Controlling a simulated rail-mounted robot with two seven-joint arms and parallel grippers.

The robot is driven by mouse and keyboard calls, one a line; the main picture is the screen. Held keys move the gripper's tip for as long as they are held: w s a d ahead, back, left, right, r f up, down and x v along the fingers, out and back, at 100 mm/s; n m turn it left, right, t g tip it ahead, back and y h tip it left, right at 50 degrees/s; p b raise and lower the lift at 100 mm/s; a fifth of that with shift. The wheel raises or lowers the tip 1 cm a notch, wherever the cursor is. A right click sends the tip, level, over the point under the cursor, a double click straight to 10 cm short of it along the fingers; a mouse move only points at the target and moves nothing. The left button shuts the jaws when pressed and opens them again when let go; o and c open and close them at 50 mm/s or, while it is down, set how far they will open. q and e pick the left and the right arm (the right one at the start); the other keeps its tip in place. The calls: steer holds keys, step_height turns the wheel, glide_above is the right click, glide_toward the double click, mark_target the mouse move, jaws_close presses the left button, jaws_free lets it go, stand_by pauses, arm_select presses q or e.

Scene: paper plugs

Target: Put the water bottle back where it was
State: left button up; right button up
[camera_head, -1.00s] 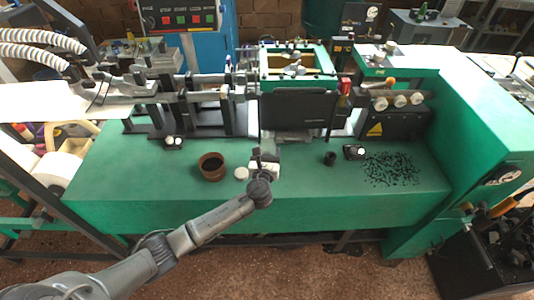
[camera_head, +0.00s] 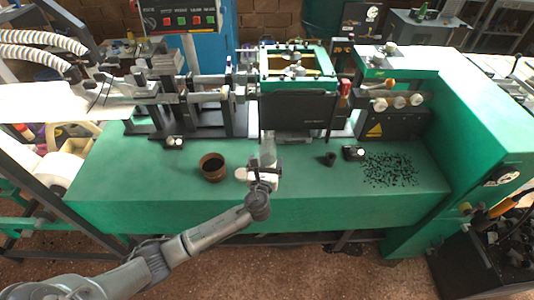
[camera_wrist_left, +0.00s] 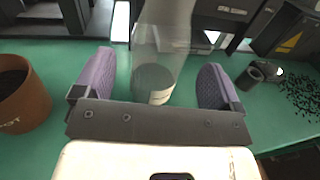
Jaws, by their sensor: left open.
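The clear water bottle (camera_head: 268,149) stands upright on the green bench top, in front of the black machine panel. It is faint in the head view. In the left wrist view the see-through bottle (camera_wrist_left: 162,40) shows with a small white label near its base; its top is cut off by the frame. My left gripper (camera_head: 265,165) is just in front of it. In the wrist view the purple finger pads of the left gripper (camera_wrist_left: 157,78) are spread wide, one on each side of the bottle's lower part, with gaps on both sides. My right gripper is not in view.
A brown pot (camera_head: 212,168) stands left of the bottle. A small black cup (camera_head: 330,159), a black block with a white knob (camera_head: 353,153) and scattered black bits (camera_head: 390,168) lie to the right. The front left of the green bench (camera_head: 130,195) is clear.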

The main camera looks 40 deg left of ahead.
arm_select(q)
steer(key=s+d+f+n+g+h, duration=0.2)
steer(key=s+d+n+g+h, duration=0.1)
steer(key=s+n, duration=0.6)
steer(key=s+d+f+n+g+h, duration=0.2)
steer(key=s+d+n, duration=0.5)
steer(key=s, duration=0.8)
steer(key=s+d+f+n+g+h+p, duration=0.1)
steer(key=s+d+f+n+g+h, duration=0.2)
steer(key=s+n+g, duration=0.3)
steer(key=s+d+n+h, duration=0.1)
steer(key=s+n, duration=0.4)
steer(key=s, duration=0.1)
steer(key=shift+s+d+n+g+h, duration=0.3)
steer(key=shift+d+h, duration=0.1)
